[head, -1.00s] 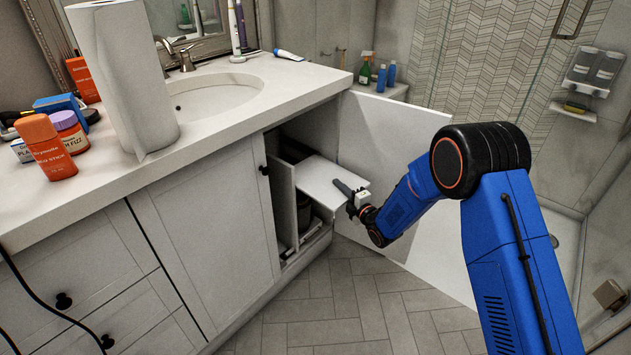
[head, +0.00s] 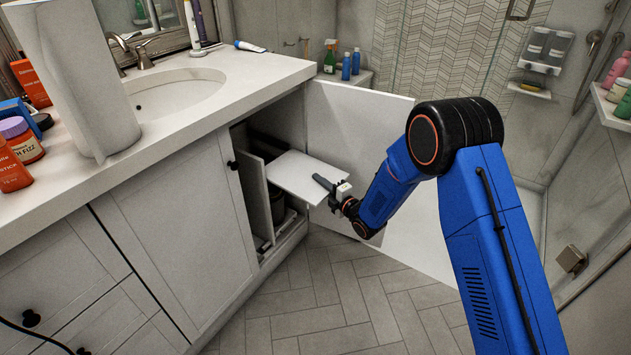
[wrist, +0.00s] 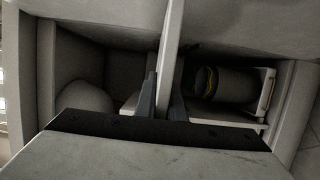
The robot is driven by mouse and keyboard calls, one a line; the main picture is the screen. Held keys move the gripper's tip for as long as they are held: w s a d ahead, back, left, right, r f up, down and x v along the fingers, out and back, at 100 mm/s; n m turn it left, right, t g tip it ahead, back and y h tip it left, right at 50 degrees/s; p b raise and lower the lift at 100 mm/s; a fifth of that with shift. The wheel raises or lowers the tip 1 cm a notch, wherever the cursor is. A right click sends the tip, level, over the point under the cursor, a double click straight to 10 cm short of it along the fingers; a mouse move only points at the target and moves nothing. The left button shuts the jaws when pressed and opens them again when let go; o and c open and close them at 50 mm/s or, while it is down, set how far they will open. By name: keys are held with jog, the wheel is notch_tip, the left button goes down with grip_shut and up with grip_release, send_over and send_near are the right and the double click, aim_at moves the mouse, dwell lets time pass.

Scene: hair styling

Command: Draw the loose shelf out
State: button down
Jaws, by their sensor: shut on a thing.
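The loose shelf (head: 291,173) is a flat white board. In the head view it juts out level through the open front of the vanity cabinet (head: 185,215), with its back part hidden inside. My gripper (head: 330,187) is shut on the shelf's outer edge near the front corner. In the wrist view the shelf (wrist: 172,40) is seen edge-on as a pale upright strip. The dark fingers of my gripper (wrist: 163,100) stand on either side of it.
The open cabinet door (head: 350,125) stands behind the shelf and my arm. A dark container (head: 276,205) sits inside below the shelf. In the wrist view a cylinder (wrist: 228,84) lies to the right of the shelf. The tiled floor (head: 340,290) in front is clear.

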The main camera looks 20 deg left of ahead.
jog(key=shift+s+d+r, duration=0.1)
jog(key=shift+s+d, duration=0.1)
jog(key=shift+d, duration=1.35)
jog(key=shift+s+d, duration=0.15)
jog(key=shift+d, duration=1.35)
